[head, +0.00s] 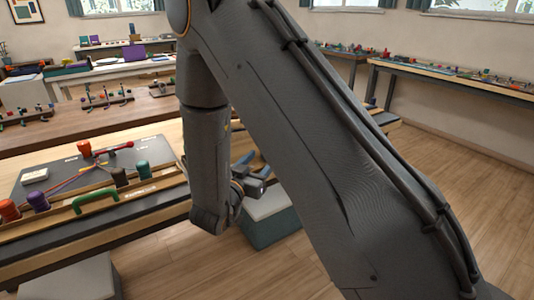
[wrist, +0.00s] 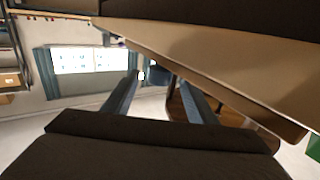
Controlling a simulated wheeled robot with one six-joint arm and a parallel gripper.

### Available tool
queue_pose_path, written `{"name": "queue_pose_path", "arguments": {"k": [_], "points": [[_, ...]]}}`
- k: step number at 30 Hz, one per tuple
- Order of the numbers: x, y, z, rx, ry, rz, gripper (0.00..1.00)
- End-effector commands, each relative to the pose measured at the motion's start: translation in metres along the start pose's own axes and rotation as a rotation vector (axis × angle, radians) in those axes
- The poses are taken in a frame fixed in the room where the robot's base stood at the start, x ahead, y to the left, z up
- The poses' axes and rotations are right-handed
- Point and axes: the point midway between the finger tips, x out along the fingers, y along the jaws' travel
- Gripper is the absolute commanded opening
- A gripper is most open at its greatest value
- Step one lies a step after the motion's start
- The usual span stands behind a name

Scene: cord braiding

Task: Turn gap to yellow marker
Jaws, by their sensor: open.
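A dark braiding board (head: 60,172) lies on the bench at the left of the head view. Red, yellow and blue cords (head: 92,170) meet near its middle, with coloured spools around them. A green handle (head: 95,201) stands at its front edge. I cannot make out the gap or a yellow marker; my arm hides part of the board's right side. My gripper (head: 256,166) is right of the board, apart from it, partly hidden by my arm. In the wrist view my gripper (wrist: 160,84) has its two blue-grey fingers spread, with nothing between them.
The wooden bench (head: 150,135) runs behind the board. A grey-green box (head: 270,222) stands on the floor below my gripper. Other benches with items line the back and right walls. The wood floor (head: 440,190) at right is open. The wrist view shows a bench edge (wrist: 215,75) close by.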

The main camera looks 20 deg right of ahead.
Motion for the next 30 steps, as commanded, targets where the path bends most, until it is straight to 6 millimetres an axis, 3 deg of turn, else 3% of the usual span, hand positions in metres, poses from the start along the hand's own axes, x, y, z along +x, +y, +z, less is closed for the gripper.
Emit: {"name": "queue_pose_path", "arguments": {"k": [3, 9, 20, 23, 28, 30], "points": [[0.021, 0.001, 0.0, 0.001, -0.001, 0.003, 0.52], [0.043, 0.0, 0.0, 0.0, -0.001, 0.0, 0.52], [0.051, 0.0, 0.001, 0.0, -0.002, -0.001, 0.52], [0.051, 0.0, 0.001, 0.0, -0.002, -0.001, 0.4], [0.05, 0.0, 0.0, 0.0, -0.002, -0.002, 0.12], [0.05, 0.0, 0.0, 0.0, -0.002, -0.002, 0.11]]}}
